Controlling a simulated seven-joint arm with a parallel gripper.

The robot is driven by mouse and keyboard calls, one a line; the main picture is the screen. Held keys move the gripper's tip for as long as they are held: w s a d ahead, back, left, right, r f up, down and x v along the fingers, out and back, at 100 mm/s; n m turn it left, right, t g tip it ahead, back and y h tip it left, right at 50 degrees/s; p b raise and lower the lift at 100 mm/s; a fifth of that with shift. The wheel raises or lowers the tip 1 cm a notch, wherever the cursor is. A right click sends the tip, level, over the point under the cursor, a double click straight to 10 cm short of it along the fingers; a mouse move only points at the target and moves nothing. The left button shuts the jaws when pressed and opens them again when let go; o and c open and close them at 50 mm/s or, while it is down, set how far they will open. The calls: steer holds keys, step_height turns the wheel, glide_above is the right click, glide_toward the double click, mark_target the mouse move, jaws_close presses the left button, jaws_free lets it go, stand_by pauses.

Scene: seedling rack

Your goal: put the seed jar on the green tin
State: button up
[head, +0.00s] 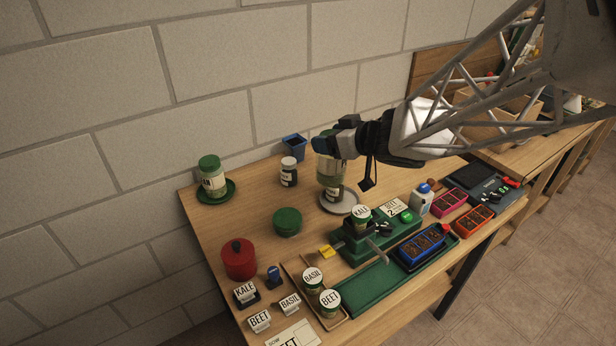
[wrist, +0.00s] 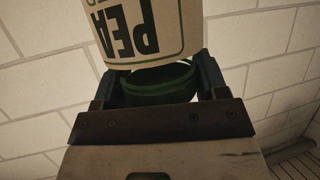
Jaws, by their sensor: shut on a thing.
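My gripper (head: 326,146) is shut on the lid of a seed jar (head: 330,172), a pale jar with a green top. The jar hangs upright below the fingers, over or on a round grey plate (head: 352,196); I cannot tell whether it touches. In the wrist view the green lid (wrist: 160,82) is between the two fingers, and the jar's label (wrist: 150,30) reads PEA, upside down. The green tin (head: 287,222), low and round with a closed top, stands on the table to the left of the plate, with nothing on it.
A similar jar (head: 212,178) stands on a green saucer at the left. A small dark jar (head: 289,172) and a blue pot (head: 294,147) are behind the tin. A red pot (head: 240,260) is in front left. A green stand (head: 362,240) is to the right.

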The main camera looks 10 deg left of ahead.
steer(key=s+n+g, duration=0.1)
steer(key=s, duration=0.4)
steer(key=s+a+f+n+g, duration=0.1)
steer(key=s, duration=0.4)
steer(key=s+a+f+n+g+y, duration=0.1)
steer(key=s, duration=0.5)
steer(key=shift+s+g, duration=0.1)
steer(key=shift+g, duration=0.3)
step_height(320, 180, down, 6)
steer(key=shift+r, duration=0.15)
steer(key=w+a, duration=0.3)
steer(key=w, duration=0.1)
steer(key=w+a+f, duration=0.1)
steer(key=w+a, duration=0.2)
steer(key=w, duration=0.2)
steer(key=w+a, duration=0.2)
steer(key=w, duration=0.2)
steer(key=shift+w+a+f, duration=0.25)
steer(key=shift+a, duration=0.15)
steer(key=shift+f, duration=0.1)
steer(key=shift+f, duration=1.65)
